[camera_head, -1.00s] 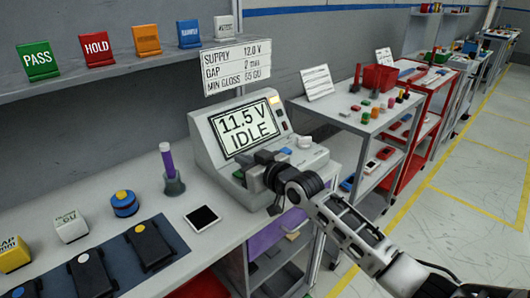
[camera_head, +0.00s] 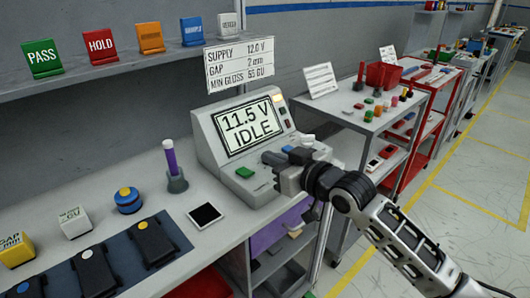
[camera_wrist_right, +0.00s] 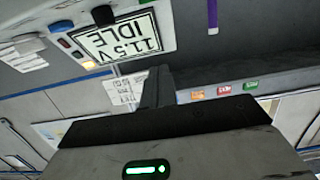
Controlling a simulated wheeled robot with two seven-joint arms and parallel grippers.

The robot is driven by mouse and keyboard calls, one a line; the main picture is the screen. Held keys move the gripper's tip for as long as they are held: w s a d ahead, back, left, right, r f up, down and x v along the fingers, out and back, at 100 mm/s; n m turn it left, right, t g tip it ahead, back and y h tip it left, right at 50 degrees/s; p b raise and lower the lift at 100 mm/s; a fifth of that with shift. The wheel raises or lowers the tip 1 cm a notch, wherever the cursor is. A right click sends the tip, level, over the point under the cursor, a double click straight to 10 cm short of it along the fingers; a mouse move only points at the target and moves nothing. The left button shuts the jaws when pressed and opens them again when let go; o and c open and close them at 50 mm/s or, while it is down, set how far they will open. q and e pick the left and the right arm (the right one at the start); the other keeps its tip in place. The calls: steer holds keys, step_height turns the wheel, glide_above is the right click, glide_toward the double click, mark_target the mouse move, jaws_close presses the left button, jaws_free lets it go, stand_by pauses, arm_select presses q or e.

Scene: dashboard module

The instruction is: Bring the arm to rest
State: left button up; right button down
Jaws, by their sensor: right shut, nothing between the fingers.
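My right gripper (camera_head: 284,173) is shut and empty, in front of the grey tester console (camera_head: 212,140) at its lower right. Its arm comes in from the lower right. The console's screen (camera_head: 248,126) reads "11.5 V IDLE". A green button (camera_head: 244,172) on the console shows just left of the gripper, and a blue one (camera_head: 287,149) just above it. In the right wrist view the shut gripper (camera_wrist_right: 157,88) points toward the shelf wall, with the console screen (camera_wrist_right: 117,38) beside it. I cannot tell whether the gripper touches the console. My left gripper is not in view.
A grey cart (camera_head: 345,118) stands behind the arm. Open floor (camera_head: 470,190) lies to the right.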

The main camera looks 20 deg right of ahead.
steer(key=s+a+f+g+h, duration=0.1)
steer(key=s+a+f+g, duration=0.1)
steer(key=s+f, duration=1)
steer(key=s+a+f+m+g+h, duration=0.1)
steer(key=s+a+f+g, duration=0.2)
steer(key=s+f, duration=0.9)
step_height(320, 180, down, 3)
steer(key=shift+a+r+h, duration=0.1)
steer(key=shift+a+h, duration=0.3)
steer(key=shift+a, duration=0.6)
